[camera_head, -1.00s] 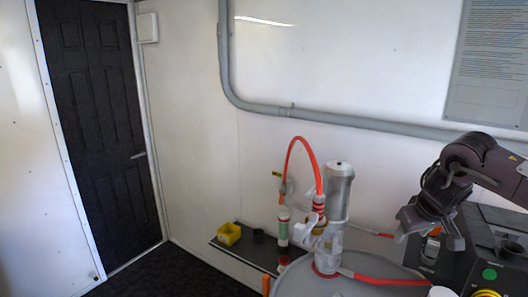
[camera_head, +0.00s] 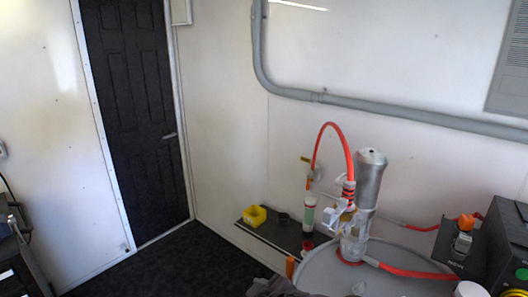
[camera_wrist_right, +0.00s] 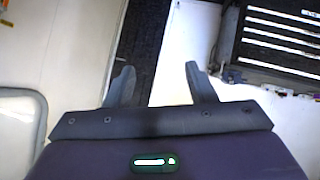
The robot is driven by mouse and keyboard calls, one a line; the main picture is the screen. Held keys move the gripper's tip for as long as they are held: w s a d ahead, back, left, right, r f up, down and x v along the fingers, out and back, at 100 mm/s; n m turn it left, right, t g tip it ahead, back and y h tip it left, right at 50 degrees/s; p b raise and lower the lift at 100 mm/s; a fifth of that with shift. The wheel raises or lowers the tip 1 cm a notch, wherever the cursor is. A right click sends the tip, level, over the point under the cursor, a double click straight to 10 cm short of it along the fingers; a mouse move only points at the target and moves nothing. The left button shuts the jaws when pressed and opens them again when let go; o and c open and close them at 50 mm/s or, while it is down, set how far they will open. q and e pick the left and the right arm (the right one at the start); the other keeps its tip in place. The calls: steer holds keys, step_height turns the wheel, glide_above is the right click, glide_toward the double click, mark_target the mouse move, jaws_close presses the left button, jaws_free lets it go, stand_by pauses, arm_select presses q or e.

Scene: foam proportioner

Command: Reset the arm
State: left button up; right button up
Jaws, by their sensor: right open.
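My right gripper (camera_wrist_right: 158,74) shows in the right wrist view with its two dark fingers spread apart and nothing between them. Behind the fingers are a white surface and a dark strip. In the head view a dark grey piece at the bottom edge (camera_head: 282,288) looks like part of my right arm, mostly cut off by the frame. My left gripper is in neither view.
A grey drum (camera_head: 310,272) carries a metal pump cylinder (camera_head: 369,180) with a red hose (camera_head: 348,142). A yellow bin (camera_head: 255,215) sits on a low dark shelf. A black box (camera_head: 507,240) stands at right. The dark door (camera_head: 132,110) is shut. Dark floor (camera_head: 170,270) is clear.

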steer(key=s+d+f+m+g+h, duration=0.3)
steer(key=s+d+f+m, duration=0.2)
steer(key=s+d, duration=0.5)
steer(key=s+d+f+m+g+h, duration=0.25)
steer(key=s+d+f+m, duration=0.35)
steer(key=d, duration=0.6)
steer(key=s+f+n+g+b, duration=0.15)
steer(key=f+b, duration=0.25)
steer(key=f, duration=1.4)
steer(key=s+f+n+b, duration=0.15)
steer(key=f+b, duration=0.25)
steer(key=f, duration=1.5)
steer(key=s+d+f+b, duration=0.2)
steer(key=s+f+b, duration=0.1)
steer(key=s+f, duration=0.7)
steer(key=s+d+f+g+b, duration=0.1)
steer(key=s+f+b, duration=0.2)
steer(key=s+f, duration=0.7)
step_height(320, 180, down, 5)
steer(key=shift+d+r+m+h, duration=0.1)
steer(key=shift+d+m+h, duration=0.25)
steer(key=shift+h, duration=0.1)
